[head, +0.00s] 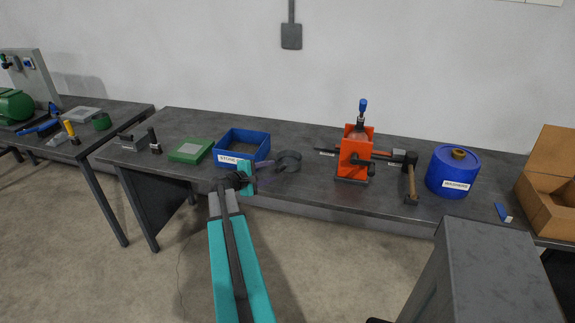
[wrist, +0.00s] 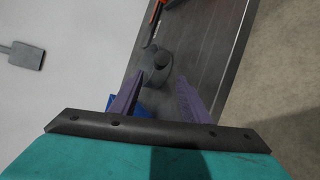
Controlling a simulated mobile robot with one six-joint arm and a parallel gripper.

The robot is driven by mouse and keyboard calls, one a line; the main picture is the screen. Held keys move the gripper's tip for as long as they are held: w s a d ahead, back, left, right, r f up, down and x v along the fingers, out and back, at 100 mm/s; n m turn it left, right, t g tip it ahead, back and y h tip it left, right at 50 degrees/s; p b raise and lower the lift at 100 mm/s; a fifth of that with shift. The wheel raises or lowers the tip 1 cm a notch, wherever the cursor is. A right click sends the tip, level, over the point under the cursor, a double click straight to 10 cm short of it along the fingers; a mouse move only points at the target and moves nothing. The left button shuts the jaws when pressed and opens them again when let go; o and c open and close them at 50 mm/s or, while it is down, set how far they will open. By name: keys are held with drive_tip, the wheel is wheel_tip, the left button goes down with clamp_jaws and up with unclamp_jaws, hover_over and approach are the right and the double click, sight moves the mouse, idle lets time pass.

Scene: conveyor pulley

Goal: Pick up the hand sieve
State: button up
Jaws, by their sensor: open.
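The hand sieve is most likely the dark grey round piece (head: 288,161) near the front edge of the long table, right of the blue bin. In the wrist view the sieve (wrist: 157,58) lies ahead, between and beyond the fingertips. My gripper (head: 267,165) reaches over the table's front edge just left of the sieve. In the wrist view my gripper (wrist: 160,80) shows two purple fingers spread apart, with nothing held between them. I cannot tell the exact gap between fingertips and sieve, and its handle is not clear.
A blue bin (head: 229,158) stands close left of my gripper, with a green box (head: 191,150) beyond it. An orange press (head: 352,158), a hammer (head: 411,180), a blue drum (head: 453,174) and a cardboard box (head: 545,218) stand to the right. Table surface between sieve and press is clear.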

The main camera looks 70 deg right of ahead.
drive_tip(key=shift+x, duration=1.35)
drive_tip(key=shift+d+p, duration=0.1)
drive_tip(key=shift+p, duration=0.25)
drive_tip(key=shift+p+x, duration=0.95)
drive_tip(key=shift+x, duration=0.85)
drive_tip(key=shift+s+d+f, duration=0.15)
drive_tip(key=shift+s+d, duration=0.1)
drive_tip(key=shift+d, duration=0.4)
clamp_jaws()
